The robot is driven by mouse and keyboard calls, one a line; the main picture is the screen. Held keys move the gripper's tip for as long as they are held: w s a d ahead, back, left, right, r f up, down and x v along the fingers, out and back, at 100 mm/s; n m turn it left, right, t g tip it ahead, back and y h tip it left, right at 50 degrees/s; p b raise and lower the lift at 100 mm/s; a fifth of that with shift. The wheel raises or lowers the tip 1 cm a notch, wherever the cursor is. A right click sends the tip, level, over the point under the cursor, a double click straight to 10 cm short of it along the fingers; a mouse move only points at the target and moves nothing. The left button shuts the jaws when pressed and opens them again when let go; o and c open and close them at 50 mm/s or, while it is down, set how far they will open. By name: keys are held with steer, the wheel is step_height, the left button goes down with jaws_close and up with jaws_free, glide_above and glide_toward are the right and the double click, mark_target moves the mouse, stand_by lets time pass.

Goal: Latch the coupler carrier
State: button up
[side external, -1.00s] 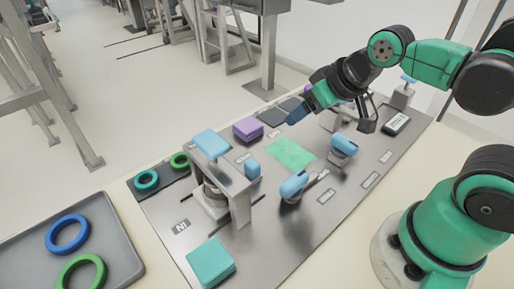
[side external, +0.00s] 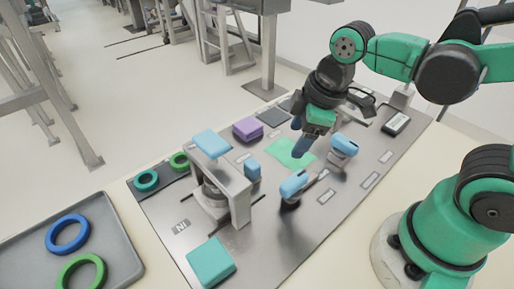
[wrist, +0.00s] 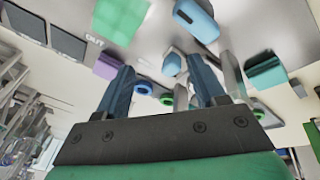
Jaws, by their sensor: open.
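My gripper (side external: 302,143) is open and empty above the green square (side external: 291,152) on the metal plate, fingers pointing down. The wrist view shows its two blue fingers (wrist: 160,68) spread apart. A metal frame (side external: 238,196) with a blue top pad (side external: 211,143) stands left of my gripper. I cannot tell for sure which part is the coupler carrier. A blue-capped handle (side external: 294,184) is in front of my gripper, and a second one (side external: 344,144) is to its right. A smaller blue knob (side external: 252,169) sits beside the frame; my gripper touches none of these.
A purple block (side external: 248,128) lies behind the green square, and a teal block (side external: 211,262) at the plate's front. A grey tray (side external: 110,222) at left holds a blue ring (side external: 67,234) and a green ring (side external: 82,272).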

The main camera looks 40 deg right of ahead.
mark_target(294, 180)
steer(key=n, duration=0.2)
steer(key=a+f+n+g, duration=0.1)
steer(key=n, duration=0.1)
steer(key=s+a+n+g, duration=0.1)
steer(key=shift+s+f+n, duration=0.1)
steer(key=shift+f+n, duration=0.05)
steer(key=shift+n, duration=0.25)
steer(key=n, duration=0.1)
steer(key=n+g, duration=0.1)
steer(key=shift+s+a+f+n, duration=0.25)
steer(key=shift+s+a+n, duration=0.05)
steer(key=shift+s+n, duration=0.1)
steer(key=shift+f, duration=2.8)
jaws_close()
